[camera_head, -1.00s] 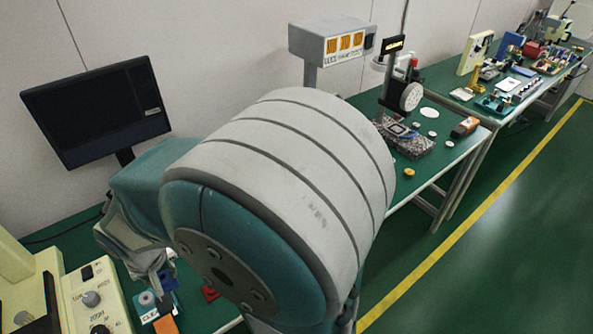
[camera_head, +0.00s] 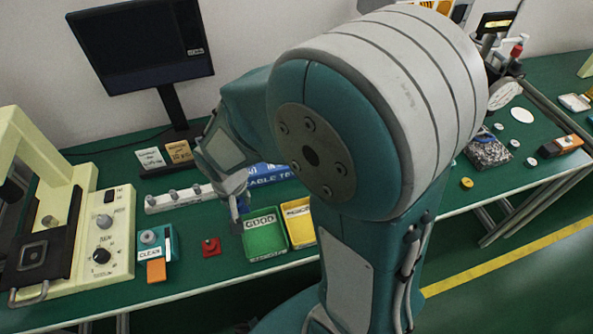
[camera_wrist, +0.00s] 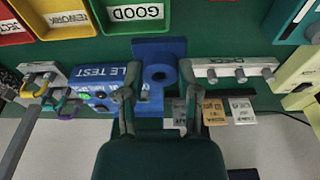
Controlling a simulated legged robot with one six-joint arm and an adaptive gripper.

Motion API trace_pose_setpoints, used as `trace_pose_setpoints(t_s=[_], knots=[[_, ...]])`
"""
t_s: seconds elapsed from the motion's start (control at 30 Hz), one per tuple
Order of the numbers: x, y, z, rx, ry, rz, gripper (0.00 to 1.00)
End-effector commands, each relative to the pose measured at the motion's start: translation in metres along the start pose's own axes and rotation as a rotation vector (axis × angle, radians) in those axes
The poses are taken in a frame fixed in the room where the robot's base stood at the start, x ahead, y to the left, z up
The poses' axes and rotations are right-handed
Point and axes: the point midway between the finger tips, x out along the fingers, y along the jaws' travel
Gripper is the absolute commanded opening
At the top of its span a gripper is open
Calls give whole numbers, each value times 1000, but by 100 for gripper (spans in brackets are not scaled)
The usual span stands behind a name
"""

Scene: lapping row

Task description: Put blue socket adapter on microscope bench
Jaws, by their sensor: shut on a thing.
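The adapter is behind the green GOOD bin and right of a white rack. I cannot tell whether it touches the bench top. A cream microscope-like unit (camera_head: 119,228) with knobs stands on this bench at the left.
A green GOOD bin (camera_head: 265,236), a yellow bin (camera_head: 298,225), a red piece (camera_head: 211,247) and a teal CLEAN holder (camera_head: 150,250) are nearby. A white rack (camera_head: 172,202) and monitor (camera_head: 145,50) stand behind. Bare bench lies around the red piece.

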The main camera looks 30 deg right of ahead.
Motion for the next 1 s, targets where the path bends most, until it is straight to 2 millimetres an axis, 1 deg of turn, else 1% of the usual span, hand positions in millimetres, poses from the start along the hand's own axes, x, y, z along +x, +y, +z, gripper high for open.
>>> trace_pose_setpoints(t_s=[0.1,0.2,0.3,0.4,0.6,0.7,0.87,1.0], knots=[[14,23,-17,11,-5,-3,0],[26,42,-31,12,-5,-7,0],[38,59,-46,14,-6,-10,0],[50,72,-59,13,-5,-9,0],[86,83,-71,7,-5,-5,0],[97,88,-76,6,-2,-4,0],[108,96,-81,6,-3,-7,0],[129,99,-80,4,-6,-8,0]])
